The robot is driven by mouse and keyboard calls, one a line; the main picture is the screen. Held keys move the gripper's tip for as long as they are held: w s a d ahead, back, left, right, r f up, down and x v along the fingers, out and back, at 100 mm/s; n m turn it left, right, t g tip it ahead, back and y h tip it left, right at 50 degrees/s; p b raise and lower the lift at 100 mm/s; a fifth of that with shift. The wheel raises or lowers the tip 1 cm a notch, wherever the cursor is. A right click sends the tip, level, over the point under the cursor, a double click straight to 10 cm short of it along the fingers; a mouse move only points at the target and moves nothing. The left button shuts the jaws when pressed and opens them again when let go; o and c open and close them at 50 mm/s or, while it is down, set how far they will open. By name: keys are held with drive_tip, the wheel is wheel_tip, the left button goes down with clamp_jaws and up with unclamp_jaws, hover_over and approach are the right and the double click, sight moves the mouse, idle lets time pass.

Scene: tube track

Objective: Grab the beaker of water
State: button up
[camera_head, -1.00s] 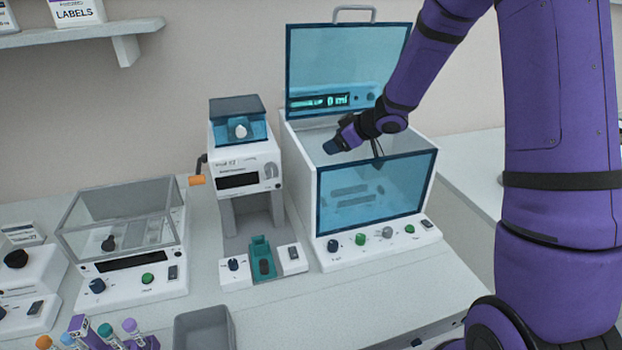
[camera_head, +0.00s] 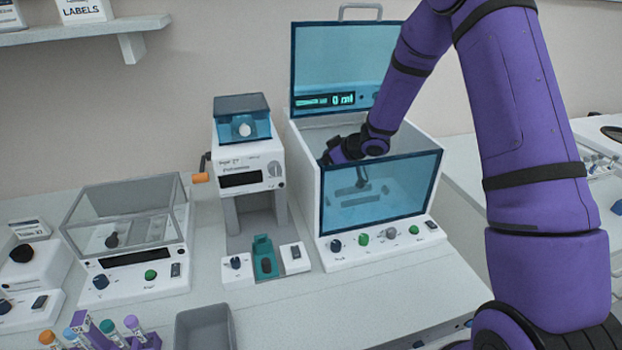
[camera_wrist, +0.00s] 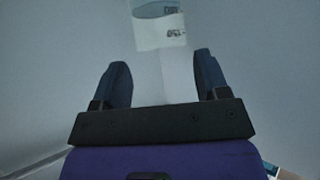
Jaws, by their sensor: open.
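The beaker (camera_wrist: 160,60) shows in the wrist view as a clear vessel with a pale label and printed marks. It stands between and just beyond the two fingers of my gripper (camera_wrist: 162,80). The fingers are apart, with a gap visible on each side of the beaker. In the head view my gripper (camera_head: 360,178) is inside the white machine (camera_head: 312,190) with the raised blue lid, seen dimly through its blue front window. The beaker cannot be made out in the head view.
The raised lid (camera_head: 335,60) stands behind my arm, and the machine's front window (camera_head: 380,195) and walls surround my gripper. A smaller white device (camera_head: 245,170) stands to the left. A clear-covered box (camera_head: 125,225), a grey bin (camera_head: 205,325) and capped tubes (camera_head: 110,330) are farther left.

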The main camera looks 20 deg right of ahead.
drive_tip(key=x, duration=0.3)
drive_tip(key=shift+w+a+f, duration=0.2)
drive_tip(key=shift+a, duration=0.05)
drive_tip(key=shift+c, duration=0.2)
drive_tip(key=c, duration=0.7)
drive_tip(key=shift+c, duration=0.2)
